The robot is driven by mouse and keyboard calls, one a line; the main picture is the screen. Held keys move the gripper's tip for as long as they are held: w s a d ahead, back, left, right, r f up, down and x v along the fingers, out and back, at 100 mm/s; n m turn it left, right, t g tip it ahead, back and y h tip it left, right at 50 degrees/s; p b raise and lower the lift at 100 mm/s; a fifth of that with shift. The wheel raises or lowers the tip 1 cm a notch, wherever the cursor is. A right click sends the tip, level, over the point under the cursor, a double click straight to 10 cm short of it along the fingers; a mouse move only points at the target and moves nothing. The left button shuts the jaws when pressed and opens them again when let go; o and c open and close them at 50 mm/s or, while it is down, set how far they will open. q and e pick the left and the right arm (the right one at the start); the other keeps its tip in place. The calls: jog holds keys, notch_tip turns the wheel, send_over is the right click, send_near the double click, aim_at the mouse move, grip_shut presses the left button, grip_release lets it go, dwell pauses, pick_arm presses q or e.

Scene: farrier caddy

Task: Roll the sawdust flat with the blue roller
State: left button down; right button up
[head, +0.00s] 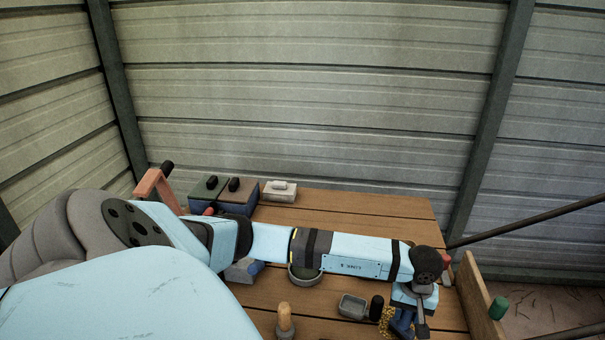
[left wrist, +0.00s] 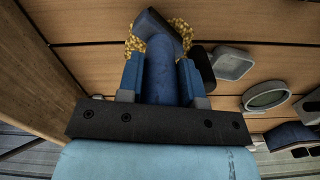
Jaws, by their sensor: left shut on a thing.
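My left gripper (head: 404,312) is at the right part of the wooden table, low over it. In the left wrist view the left gripper (left wrist: 160,78) is shut on the blue roller's handle (left wrist: 160,72), with a finger on each side. The blue roller (head: 402,324) is partly hidden by the gripper in the head view. Its dark blue head (left wrist: 160,32) lies over the yellow sawdust (left wrist: 178,28), which shows on both sides of it. The sawdust (head: 385,322) shows just left of the roller in the head view. I cannot tell whether the roller presses on it. My right gripper is not in view.
A grey scoop (head: 352,306) with a black handle lies just left of the sawdust. A round dish (head: 305,280) is partly under my arm. A wooden-handled tool (head: 286,318) stands in front. Lidded boxes (head: 238,195) line the back left. A wooden board (head: 478,300) edges the right.

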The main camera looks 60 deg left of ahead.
pick_arm(q)
jog(key=shift+f+b, duration=0.5)
jog(key=shift+b, duration=0.05)
dwell(0.7)
jog(key=shift+w+a+b, duration=0.75)
jog(key=shift+w+a, duration=0.1)
jog(key=shift+a, duration=0.1)
jog(key=shift+w+a+r, duration=0.15)
jog(key=shift+a, duration=0.05)
jog(key=shift+a, duration=0.1)
jog(key=shift+w+a+f+b, duration=0.25)
jog(key=shift+w+a+b, duration=0.15)
jog(key=shift+b, duration=0.2)
jog(key=shift+w+a+f+b, duration=0.1)
jog(key=shift+w+a+b, duration=0.45)
jog(key=shift+a, duration=0.1)
